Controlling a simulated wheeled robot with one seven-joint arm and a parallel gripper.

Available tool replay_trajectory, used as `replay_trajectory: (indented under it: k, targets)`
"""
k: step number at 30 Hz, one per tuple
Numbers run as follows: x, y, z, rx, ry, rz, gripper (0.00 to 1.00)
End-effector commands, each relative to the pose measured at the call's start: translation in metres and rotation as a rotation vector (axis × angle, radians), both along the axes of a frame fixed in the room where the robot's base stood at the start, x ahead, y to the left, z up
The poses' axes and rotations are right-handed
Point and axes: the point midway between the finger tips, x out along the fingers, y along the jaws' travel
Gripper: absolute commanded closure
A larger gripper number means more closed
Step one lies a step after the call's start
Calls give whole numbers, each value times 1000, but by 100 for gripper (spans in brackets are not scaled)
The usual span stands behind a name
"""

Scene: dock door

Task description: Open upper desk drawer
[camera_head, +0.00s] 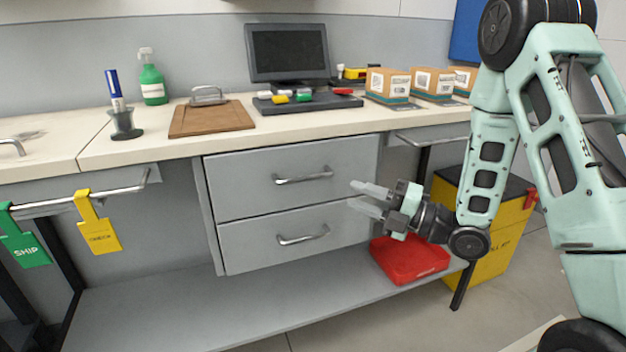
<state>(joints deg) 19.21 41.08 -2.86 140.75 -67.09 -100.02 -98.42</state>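The upper desk drawer (250,182) is a grey front under the desktop, with a horizontal metal bar handle (303,177). It looks closed, flush with the lower drawer (255,247), which has a similar handle (303,236). My gripper (359,196) is to the right of the upper handle, apart from it, in front of the drawers' right side. Its two pale fingers point left and are spread apart with nothing between them.
The desktop (330,122) holds a monitor (287,53), a clipboard (211,118), a green spray bottle (152,82) and small cartons (388,84). A red bin (410,262) sits on the lower shelf (200,308). A yellow box (490,235) stands right. A rail with tags (97,222) is left.

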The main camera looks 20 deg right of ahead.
Motion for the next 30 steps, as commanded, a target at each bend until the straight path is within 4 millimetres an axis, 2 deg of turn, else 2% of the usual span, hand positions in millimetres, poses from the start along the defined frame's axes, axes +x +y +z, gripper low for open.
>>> replay_trajectory:
  k: [9, 15, 21, 29, 30]
  targets:
    - [46, 48, 10, -1, -1, 4, 68]
    - [66, 68, 13, 0, -1, 2, 68]
    - [75, 77, 14, 0, 0, 1, 68]
    - [76, 77, 14, 0, 0, 0, 68]
    - [76, 77, 14, 0, 0, 0, 73]
